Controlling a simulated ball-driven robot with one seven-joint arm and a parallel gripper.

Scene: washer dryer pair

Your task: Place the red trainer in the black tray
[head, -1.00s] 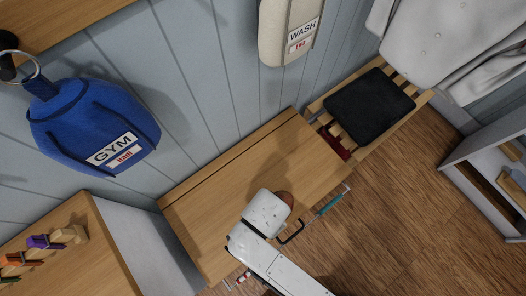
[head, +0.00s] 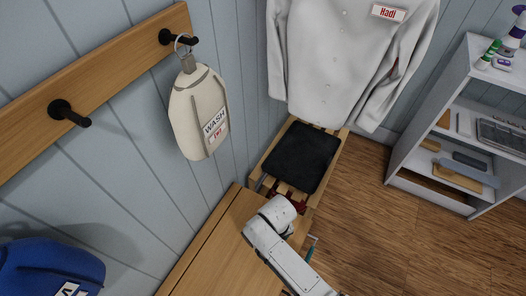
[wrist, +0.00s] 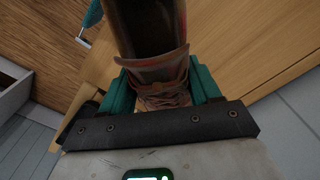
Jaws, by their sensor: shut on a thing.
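My gripper (wrist: 163,84) has teal fingers shut on a reddish-brown laced shoe (wrist: 160,72), which appears to be the red trainer. The laces lie between the fingers and the dark part of the shoe reaches toward the top of the wrist view. The black tray (head: 300,157) is flat and square and looks empty. It lies on a slatted wooden rack beyond the end of my arm. My arm's end is over the near bench, short of the tray.
A wooden bench (head: 213,245) runs up to the slatted rack (head: 328,163). Something dark red (head: 290,196) shows low at the rack's near end. A white coat (head: 345,60) hangs just behind the tray. A cream WASH bag (head: 195,112) hangs at left. Open floor lies right, before white shelves (head: 450,130).

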